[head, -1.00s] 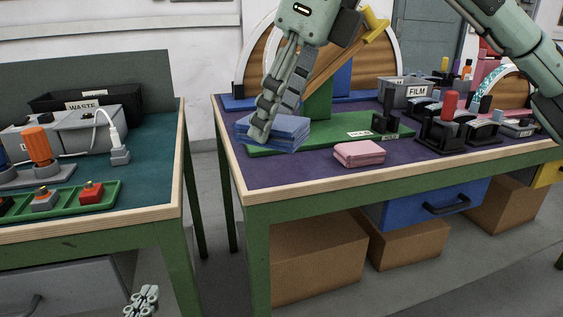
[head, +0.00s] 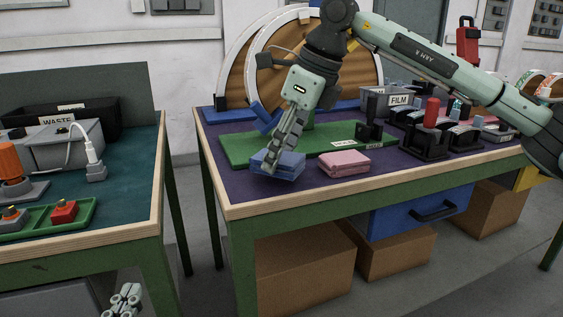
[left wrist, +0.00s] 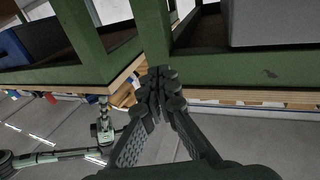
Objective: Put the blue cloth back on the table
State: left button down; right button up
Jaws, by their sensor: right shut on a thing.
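The folded blue cloth (head: 288,166) is at the front left of the purple-topped table (head: 245,196), overlapping the front edge of a green board in the picture. My right gripper (head: 270,168) reaches down from above and is shut on the cloth. I cannot tell whether the cloth touches the tabletop or hangs just above it. My left gripper (head: 125,292) is low at the bottom left, below the tabletops. In the left wrist view its fingers (left wrist: 160,82) meet at the tips with nothing between them.
A folded pink cloth (head: 344,163) lies just right of the blue one. The green board (head: 240,147) lies behind, with a grey FILM bin (head: 388,103) and black holders (head: 425,142) to the right. A teal-topped table (head: 133,180) stands left, across a gap.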

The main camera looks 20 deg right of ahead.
notch_tip(320, 180, down, 2)
pick_arm(q)
jog(key=shift+s+d+r+t, duration=0.1)
jog(key=shift+d+r+t, duration=0.15)
jog(key=shift+r+t, duration=0.25)
jog(key=shift+d+r+h, duration=0.1)
jog(key=shift+r+h, duration=0.2)
jog(key=shift+r, duration=0.05)
pick_arm(e)
jog(key=shift+f, duration=0.1)
jog(key=o, duration=1)
pick_arm(q)
jog(key=shift+s+r, duration=0.1)
jog(key=shift+r, duration=0.1)
jog(key=a+f+g+y+p, duration=0.1)
jog(key=a+f+g+y, duration=0.1)
jog(key=f, duration=0.5)
jog(key=shift+w+a+f+g, duration=0.25)
jog(key=shift+a+g, duration=0.35)
jog(key=shift+g, duration=0.2)
pick_arm(e)
jog(key=v, duration=1.2)
